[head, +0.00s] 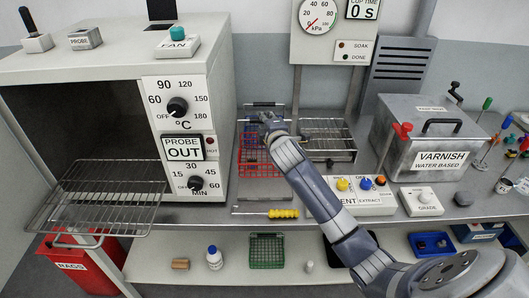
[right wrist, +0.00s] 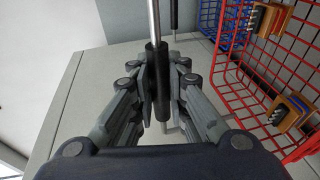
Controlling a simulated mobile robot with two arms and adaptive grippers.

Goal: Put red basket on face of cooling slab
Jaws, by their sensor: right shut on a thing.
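The red basket (head: 262,169) is an open wire basket on the bench, right of the oven; in the right wrist view the red basket (right wrist: 268,85) is at the right, with small brown connectors (right wrist: 292,112) in it. My right gripper (head: 268,122) is above its far part. In the right wrist view my right gripper (right wrist: 158,88) is shut on a black handle grip (right wrist: 157,62) on a metal rod, beside the red basket. The rod's join to the basket is hidden. I cannot tell for sure which surface is the cooling slab. My left gripper is not in view.
A blue wire basket (right wrist: 209,16) adjoins the red one. A wire rack (head: 328,128) stands to the right, near the varnish tank (head: 425,150). The oven (head: 185,75) is left, its wire shelf (head: 100,190) sticking out. A yellow-handled tool (head: 283,213) lies at the bench's front edge.

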